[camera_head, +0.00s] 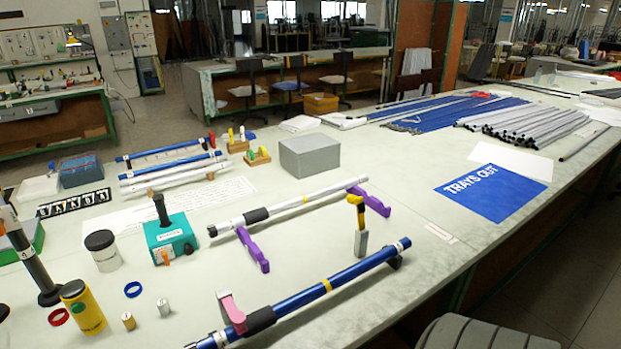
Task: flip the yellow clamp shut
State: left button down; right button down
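The yellow clamp (358,212) stands upright above a grey block (360,243) near the middle of the table. Its short top piece points left. It appears just behind a long blue rod (350,272), near the rod's right end; I cannot tell whether it touches the rod. The rod has a yellow band and a black sleeve (260,320). A pink clamp piece (230,310) rises beside the sleeve at the rod's left end. Neither of my grippers is in view.
A white rod (310,198) lies on purple supports (255,250) behind the blue rod. A teal box (170,240) with a black handle stands left of it. A grey box (310,155) is farther back.

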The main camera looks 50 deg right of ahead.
aim_at(351, 199)
jog(key=k+l+u, duration=0.1)
jog(key=l, duration=0.3)
jog(key=k+l+u, duration=0.1)
jog(key=l, duration=0.3)
jog(key=k+l+u, duration=0.1)
jog(key=l, duration=0.3)
jog(key=k+l, duration=0.2)
jog(key=l, duration=0.2)
jog(key=k+l+u, duration=0.15)
jog(key=l, duration=0.25)
jog(key=k+l+u, duration=0.1)
jog(key=l, duration=0.25)
jog(key=k+l, duration=0.2)
jog(key=l, duration=0.15)
jog(key=k+l, duration=0.2)
jog(key=l, duration=0.2)
jog(key=k+l, duration=0.15)
jog(key=l, duration=0.2)
